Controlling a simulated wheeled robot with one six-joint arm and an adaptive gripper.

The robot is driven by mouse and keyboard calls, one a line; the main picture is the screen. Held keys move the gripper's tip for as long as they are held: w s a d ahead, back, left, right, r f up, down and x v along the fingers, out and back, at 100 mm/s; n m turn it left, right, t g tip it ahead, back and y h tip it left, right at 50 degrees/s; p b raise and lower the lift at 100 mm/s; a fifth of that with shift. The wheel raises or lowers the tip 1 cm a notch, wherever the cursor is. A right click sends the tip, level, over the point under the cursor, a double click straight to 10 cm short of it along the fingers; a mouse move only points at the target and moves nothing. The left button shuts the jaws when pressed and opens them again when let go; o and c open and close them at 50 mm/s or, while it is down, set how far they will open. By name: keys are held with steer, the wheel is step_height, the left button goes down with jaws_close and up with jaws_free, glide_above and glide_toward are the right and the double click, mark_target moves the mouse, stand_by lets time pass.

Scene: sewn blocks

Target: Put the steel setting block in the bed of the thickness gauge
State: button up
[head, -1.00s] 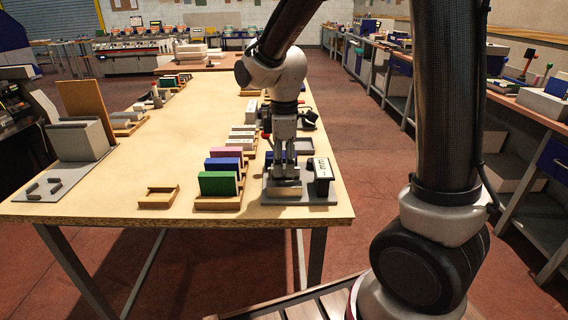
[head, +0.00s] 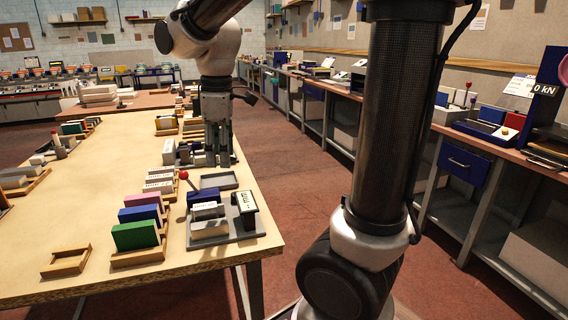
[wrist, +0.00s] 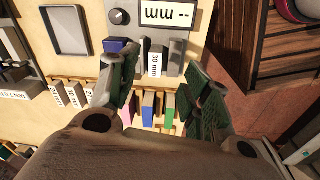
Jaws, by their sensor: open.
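The thickness gauge (head: 222,238) is a grey plate at the table's near right corner, with a dark-framed display post (head: 246,207). The display reads "-- mm" in the wrist view (wrist: 165,14). The steel setting block (head: 208,211), with a white label, sits upright on the gauge. In the wrist view the block (wrist: 156,64) shows its "30 mm" label and stands between grey and blue parts of the gauge. Whether it is fully down in the bed cannot be told. My gripper (head: 219,163) is open and empty, apart from the block, above and beyond it.
Wooden racks beside the gauge hold green (head: 135,236), blue and pink blocks and several white-labelled blocks (head: 160,179). An empty wooden tray (head: 66,261) lies at the near left. A shallow grey tray (head: 218,180) lies behind the gauge. A red-knobbed part (head: 184,175) stands near it.

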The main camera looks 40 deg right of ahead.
steer(key=s+d+m+t, duration=0.1)
steer(key=s+d+m, duration=0.4)
steer(key=s, duration=0.3)
steer(key=s+d+m+t, duration=0.2)
steer(key=s+d+m, duration=0.4)
steer(key=s, duration=0.2)
steer(key=shift+m+t, duration=0.3)
